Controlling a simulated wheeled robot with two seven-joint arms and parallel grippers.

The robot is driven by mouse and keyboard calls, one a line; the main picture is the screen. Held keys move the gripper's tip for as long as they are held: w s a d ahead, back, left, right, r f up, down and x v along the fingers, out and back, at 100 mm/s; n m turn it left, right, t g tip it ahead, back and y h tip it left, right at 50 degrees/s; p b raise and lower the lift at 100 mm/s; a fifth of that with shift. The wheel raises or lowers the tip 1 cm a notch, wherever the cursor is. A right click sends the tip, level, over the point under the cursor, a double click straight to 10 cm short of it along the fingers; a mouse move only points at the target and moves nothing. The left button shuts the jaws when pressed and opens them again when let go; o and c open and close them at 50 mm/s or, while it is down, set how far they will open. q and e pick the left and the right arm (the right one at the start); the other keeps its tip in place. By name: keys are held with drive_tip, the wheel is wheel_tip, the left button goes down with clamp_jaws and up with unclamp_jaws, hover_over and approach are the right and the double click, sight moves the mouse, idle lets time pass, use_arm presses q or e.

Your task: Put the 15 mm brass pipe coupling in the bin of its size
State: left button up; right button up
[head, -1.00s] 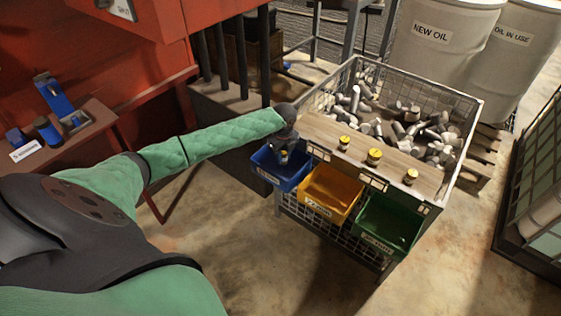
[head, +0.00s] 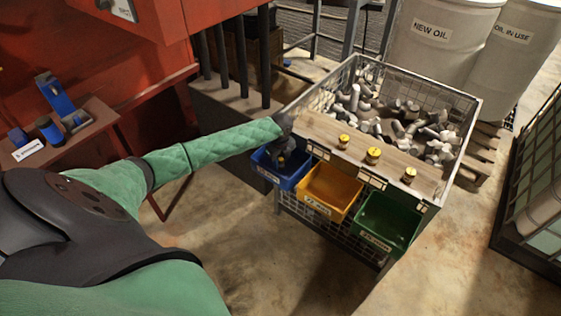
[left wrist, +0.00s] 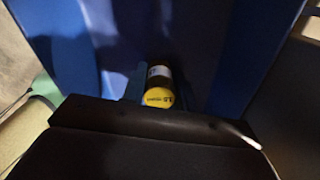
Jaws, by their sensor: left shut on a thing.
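In the left wrist view a small brass pipe coupling (left wrist: 159,75) with a yellow end marked 15 is between the fingers of my left gripper (left wrist: 158,90). Blue bin walls surround it. In the head view my left gripper (head: 283,157) points down into the blue bin (head: 287,181), and the coupling is hidden there. The gripper is shut on the coupling. The bin's label is too small to read surely. Whether the coupling touches the bin floor cannot be told. My right gripper is not in view.
A yellow bin (head: 331,190) and a green bin (head: 388,222) hang to the right of the blue one. Three yellow-topped couplings (head: 373,154) stand on the wooden board (head: 323,130) above. Behind it is a wire cage (head: 478,112) of grey metal parts.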

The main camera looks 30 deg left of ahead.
use_arm(q)
drive_tip(key=o, duration=1.1)
drive_tip(key=shift+c, duration=0.2)
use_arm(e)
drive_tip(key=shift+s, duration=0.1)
use_arm(q)
drive_tip(key=shift+r, duration=0.65)
wheel_tip(320, 180, up, 11)
drive_tip(key=b, duration=0.2)
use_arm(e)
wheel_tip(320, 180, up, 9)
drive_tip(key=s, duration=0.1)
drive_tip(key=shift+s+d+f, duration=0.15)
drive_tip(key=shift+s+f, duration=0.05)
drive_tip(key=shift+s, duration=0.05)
use_arm(q)
drive_tip(key=shift+n, duration=0.3)
